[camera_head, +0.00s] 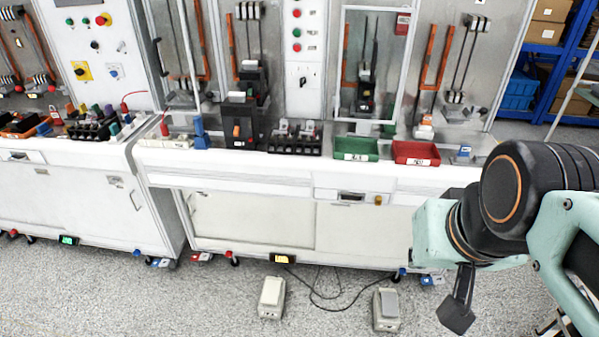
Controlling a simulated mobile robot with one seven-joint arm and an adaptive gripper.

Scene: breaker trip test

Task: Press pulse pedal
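Two pale grey foot pedals stand on the speckled floor in front of the white bench. The left pedal (271,298) and the right pedal (386,309) are apart, with dark cables near them. I cannot read a label on either, so I cannot tell which is the pulse pedal. My gripper (457,312) hangs low at the right, pointing down, to the right of the right pedal and apart from it in the picture. Only a dark finger part shows below my arm, and whether it is open or shut cannot be made out.
The white bench (250,228) spans behind the pedals, with a green bin (356,156) and a red bin (416,161) on its top. Black cables (325,298) lie between the pedals. The floor in front and to the left is clear. Blue shelving (567,58) stands at the back right.

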